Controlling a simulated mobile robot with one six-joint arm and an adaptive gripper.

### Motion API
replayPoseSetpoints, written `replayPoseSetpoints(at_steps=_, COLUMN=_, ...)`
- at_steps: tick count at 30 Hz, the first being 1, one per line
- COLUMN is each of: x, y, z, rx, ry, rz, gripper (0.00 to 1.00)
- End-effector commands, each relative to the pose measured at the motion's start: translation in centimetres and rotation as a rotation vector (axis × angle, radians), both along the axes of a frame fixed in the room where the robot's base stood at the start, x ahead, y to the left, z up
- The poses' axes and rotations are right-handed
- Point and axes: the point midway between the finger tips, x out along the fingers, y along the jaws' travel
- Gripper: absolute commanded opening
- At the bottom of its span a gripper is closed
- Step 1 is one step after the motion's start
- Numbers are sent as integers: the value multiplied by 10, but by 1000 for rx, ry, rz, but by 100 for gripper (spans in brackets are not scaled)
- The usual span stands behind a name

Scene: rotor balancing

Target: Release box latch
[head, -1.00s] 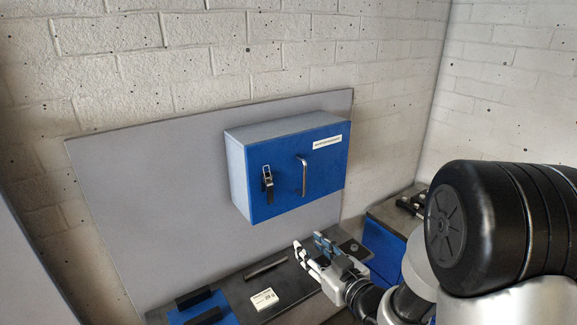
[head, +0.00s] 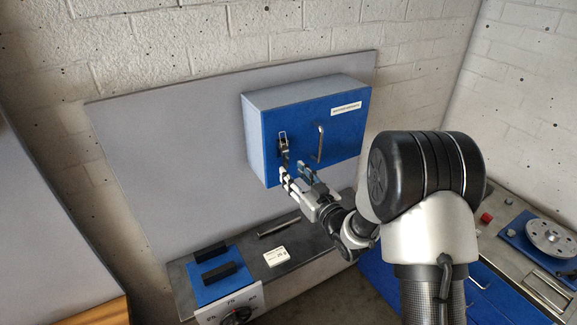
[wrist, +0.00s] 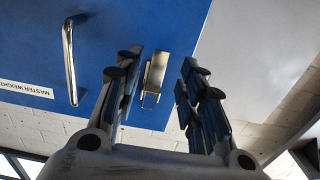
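The box (head: 270,110) is a grey case with a blue front, fixed on a grey panel. Its latch (head: 284,148), a dark lever with a metal loop, is on the left of the blue front. The lower part of the latch is partly hidden by my gripper (head: 294,172), which is just below and in front of it. In the wrist view, the latch (wrist: 155,72) shows between the spread fingers of my gripper (wrist: 162,68). The fingers are open and hold nothing. I cannot tell whether they touch the latch.
A bent metal handle (head: 320,143) stands out from the box front, right of the latch; it also shows in the wrist view (wrist: 70,60). Below is a dark bench with a white display (head: 276,256) and a blue block with black bars (head: 215,272). A metal disc (head: 550,238) is at the right.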

Motion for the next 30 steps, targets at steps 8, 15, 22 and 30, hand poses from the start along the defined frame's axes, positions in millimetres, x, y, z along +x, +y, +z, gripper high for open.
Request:
replayPoseSetpoints(at_steps=8, x=29, y=19, z=0, rx=-1, ry=1, rz=0, gripper=37)
replayPoseSetpoints(at_steps=15, x=33, y=22, z=0, rx=0, ry=1, rz=-1, gripper=37)
replayPoseSetpoints(at_steps=22, x=32, y=22, z=0, rx=-1, ry=1, rz=-1, gripper=29)
replayPoseSetpoints(at_steps=30, x=32, y=22, z=0, rx=0, ry=0, rz=-1, gripper=11)
